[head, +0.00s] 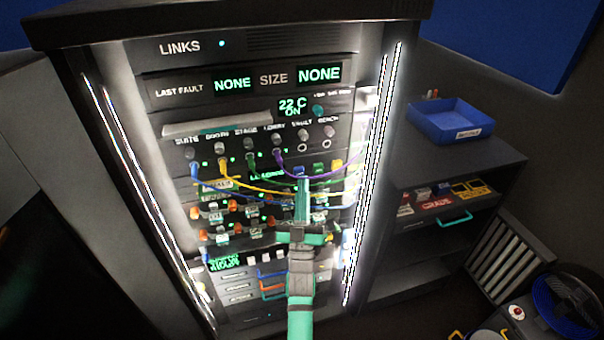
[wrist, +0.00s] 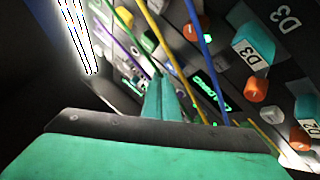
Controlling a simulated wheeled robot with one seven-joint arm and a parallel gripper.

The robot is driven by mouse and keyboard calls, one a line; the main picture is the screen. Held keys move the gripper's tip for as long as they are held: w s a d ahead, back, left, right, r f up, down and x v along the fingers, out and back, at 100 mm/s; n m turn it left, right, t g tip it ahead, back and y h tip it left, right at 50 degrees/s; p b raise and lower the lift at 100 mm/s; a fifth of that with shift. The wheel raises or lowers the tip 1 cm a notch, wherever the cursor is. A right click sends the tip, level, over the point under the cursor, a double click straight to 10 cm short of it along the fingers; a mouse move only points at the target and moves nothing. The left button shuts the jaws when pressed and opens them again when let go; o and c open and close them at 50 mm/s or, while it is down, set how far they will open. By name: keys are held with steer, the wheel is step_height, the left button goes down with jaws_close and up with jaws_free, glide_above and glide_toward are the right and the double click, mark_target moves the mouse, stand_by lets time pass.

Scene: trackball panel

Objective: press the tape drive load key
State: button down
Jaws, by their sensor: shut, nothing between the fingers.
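My gripper (head: 302,186) is shut and empty, its teal fingers in front of the middle of the equipment rack (head: 178,100). In the wrist view the closed fingers (wrist: 163,98) point into the hanging cables, beside the panel with orange knobs and D2 and D3 tags. I cannot tell whether they touch anything. I cannot make out a tape drive load key. A unit with a green display (head: 225,260) sits low in the rack, its lettering too small to read. My arm hides part of the lower rack.
Blue, yellow and purple cables (head: 232,188) loop across the rack front around my gripper. A blue tray (head: 450,122) stands on a dark shelf unit at right. A slatted crate (head: 508,258) and a round blue-topped device (head: 562,300) are at lower right.

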steer(key=shift+s+d, duration=0.25)
steer(key=shift+s, duration=0.55)
steer(key=shift+s+d, duration=0.25)
steer(key=shift+s, duration=0.55)
steer(key=shift+s+d, duration=0.25)
steer(key=shift+s, duration=0.55)
steer(key=s+f+m+g, duration=0.1)
steer(key=s+f+g, duration=0.4)
steer(key=s+f, duration=1.35)
steer(key=s+m+g, duration=0.2)
steer(key=s+g, duration=0.4)
steer(key=s, duration=2.1)
steer(key=shift+s+d+f+m, duration=0.2)
steer(key=shift+f+m, duration=0.2)
steer(key=shift+f, duration=0.05)
